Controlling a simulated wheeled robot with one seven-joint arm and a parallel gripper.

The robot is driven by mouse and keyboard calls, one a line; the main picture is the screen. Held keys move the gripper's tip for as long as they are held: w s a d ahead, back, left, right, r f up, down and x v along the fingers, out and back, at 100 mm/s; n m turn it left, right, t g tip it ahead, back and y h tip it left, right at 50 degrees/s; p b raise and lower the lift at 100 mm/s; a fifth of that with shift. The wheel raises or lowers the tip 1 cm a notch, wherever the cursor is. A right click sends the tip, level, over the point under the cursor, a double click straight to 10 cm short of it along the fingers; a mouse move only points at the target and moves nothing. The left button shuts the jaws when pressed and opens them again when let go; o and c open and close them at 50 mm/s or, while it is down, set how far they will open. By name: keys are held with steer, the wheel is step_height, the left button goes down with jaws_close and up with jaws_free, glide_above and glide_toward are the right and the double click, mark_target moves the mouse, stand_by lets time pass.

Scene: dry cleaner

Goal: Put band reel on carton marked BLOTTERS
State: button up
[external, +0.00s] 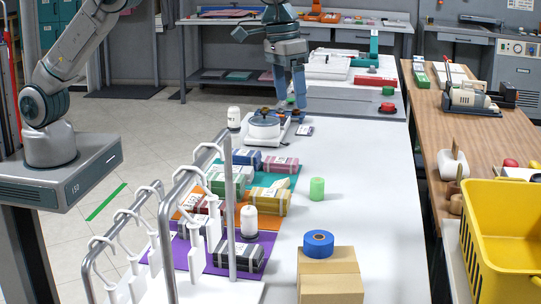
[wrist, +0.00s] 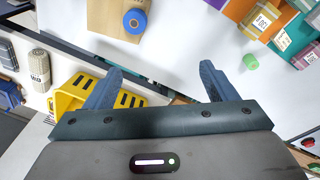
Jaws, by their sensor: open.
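No marking on the carton can be read. The wrist view also shows the blue reel (wrist: 134,20) at the edge of the carton (wrist: 102,22). My gripper (external: 292,103) hangs above the far part of the white counter, well away from the reel. In the wrist view, my gripper (wrist: 160,70) has its two fingers wide apart with nothing between them.
A green roll (external: 317,188) stands on the white counter (external: 370,200) behind the carton. Wrapped bundles (external: 272,200) lie on coloured mats to the left, behind a metal hanger rail (external: 168,240). A yellow basket (external: 500,245) stands at right. The counter's right middle is clear.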

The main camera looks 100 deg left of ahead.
steer(key=s+a+r+m+t, duration=0.15)
steer(key=s+r, duration=0.25)
steer(key=s, duration=0.6)
steer(key=s+a+r+m, duration=0.25)
steer(key=s+r, duration=0.25)
steer(key=s, duration=0.6)
steer(key=s+a+f+m, duration=0.1)
steer(key=s+f, duration=0.3)
steer(key=s, duration=0.6)
steer(key=s+a+f+m+t, duration=0.1)
steer(key=s+f, duration=0.3)
steer(key=s, duration=0.7)
